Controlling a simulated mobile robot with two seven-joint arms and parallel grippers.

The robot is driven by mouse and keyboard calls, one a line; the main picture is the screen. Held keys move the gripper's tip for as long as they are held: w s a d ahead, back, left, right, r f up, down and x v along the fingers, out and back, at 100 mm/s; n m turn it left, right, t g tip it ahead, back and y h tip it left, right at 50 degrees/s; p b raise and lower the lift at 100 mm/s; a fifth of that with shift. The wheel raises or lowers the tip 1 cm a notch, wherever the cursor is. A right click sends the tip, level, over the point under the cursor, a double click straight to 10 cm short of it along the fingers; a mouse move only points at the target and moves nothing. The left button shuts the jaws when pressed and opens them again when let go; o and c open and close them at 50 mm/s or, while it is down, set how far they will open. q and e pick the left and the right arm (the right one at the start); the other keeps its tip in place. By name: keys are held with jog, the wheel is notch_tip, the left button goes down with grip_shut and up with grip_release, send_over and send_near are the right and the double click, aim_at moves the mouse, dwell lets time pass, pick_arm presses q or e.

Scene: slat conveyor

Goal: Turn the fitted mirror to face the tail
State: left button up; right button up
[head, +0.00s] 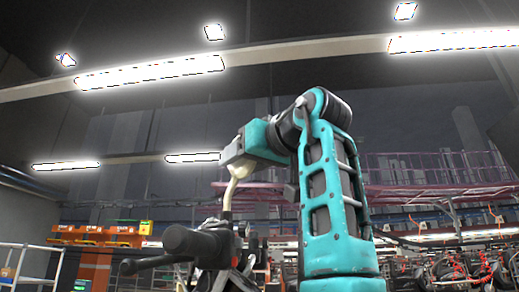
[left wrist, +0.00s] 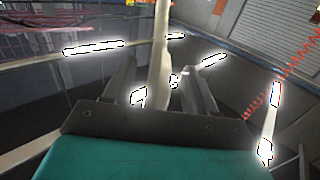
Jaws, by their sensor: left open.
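A cream-coloured piece that looks like the fitted mirror (head: 239,172) stands on a thin dark stem (head: 228,201) above a black handlebar grip (head: 184,239). My left gripper (head: 236,160) reaches it from above. In the left wrist view my left gripper (left wrist: 163,85) is open, with its two dark fingers apart. The pale mirror piece (left wrist: 161,45) runs lengthwise between them, seen narrow. I cannot tell whether either finger touches it. The reflecting face does not show clearly. My right gripper is not in view.
A brake or clutch lever (head: 145,263) juts left below the grip. Orange bins (head: 95,236) stand on a rack at the far left. A pink-purple gantry (head: 410,168) and parked machines (head: 470,270) are behind at right. Red coiled hoses (left wrist: 262,100) hang at right in the wrist view.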

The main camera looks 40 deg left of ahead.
pick_arm(q)
jog(key=shift+x, duration=0.95)
grip_shut()
jog(key=shift+s+a+f+m+t+b, duration=0.1)
jog(key=shift+s+m+t+b, duration=0.1)
jog(key=shift+m+t+b, duration=0.45)
jog(key=shift+s+a+m+t+h, duration=0.15)
jog(key=shift+t+h, duration=0.1)
jog(key=shift+t, duration=0.2)
jog(key=shift+d+m+t+h, duration=0.1)
jog(key=shift+t+h, duration=0.15)
jog(key=shift+t, duration=0.15)
